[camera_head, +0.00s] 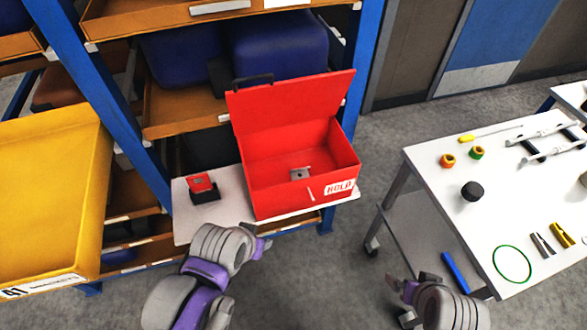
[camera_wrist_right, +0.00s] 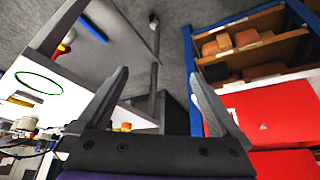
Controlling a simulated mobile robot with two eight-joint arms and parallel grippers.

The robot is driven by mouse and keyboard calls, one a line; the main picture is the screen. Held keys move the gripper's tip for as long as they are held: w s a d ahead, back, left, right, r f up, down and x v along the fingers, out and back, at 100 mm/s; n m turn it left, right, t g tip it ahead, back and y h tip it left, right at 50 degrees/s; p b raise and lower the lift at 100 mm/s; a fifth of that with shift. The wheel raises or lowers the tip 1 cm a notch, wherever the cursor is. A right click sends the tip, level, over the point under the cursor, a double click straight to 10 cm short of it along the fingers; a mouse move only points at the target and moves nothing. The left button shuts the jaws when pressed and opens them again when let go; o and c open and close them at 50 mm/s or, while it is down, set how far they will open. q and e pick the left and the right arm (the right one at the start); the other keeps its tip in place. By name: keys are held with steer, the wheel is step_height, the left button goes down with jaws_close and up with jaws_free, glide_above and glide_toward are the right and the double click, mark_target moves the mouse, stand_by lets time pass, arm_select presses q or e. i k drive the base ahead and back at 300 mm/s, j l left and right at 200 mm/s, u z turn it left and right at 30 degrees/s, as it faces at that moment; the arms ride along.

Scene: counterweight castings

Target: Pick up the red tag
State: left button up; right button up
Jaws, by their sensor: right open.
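A small flat red piece (camera_head: 201,182), which looks like the red tag, sits on a small black block (camera_head: 206,197) on the white shelf board, left of the open red box. My left gripper (camera_head: 264,241) is in front of the board's front edge, below and right of the red piece and apart from it; its jaw opening is not clear. My right gripper (camera_head: 408,285) is open and empty, low between the shelf and the white table. Its two spread fingers also show in the right wrist view (camera_wrist_right: 158,76). The red piece is not visible there.
The red box (camera_head: 258,190), marked HOLD, has its lid up and a grey metal part (camera_head: 300,173) inside. It stands on the white board (camera_head: 185,226). A blue rack post (camera_head: 107,110) and yellow bin (camera_head: 50,200) are left. A white table (camera_head: 430,180) with several small parts is right.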

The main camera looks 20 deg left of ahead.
mark_target(205, 186)
steer(key=u, duration=1.6)
steer(key=k+l+z, duration=0.25)
steer(key=z, duration=0.15)
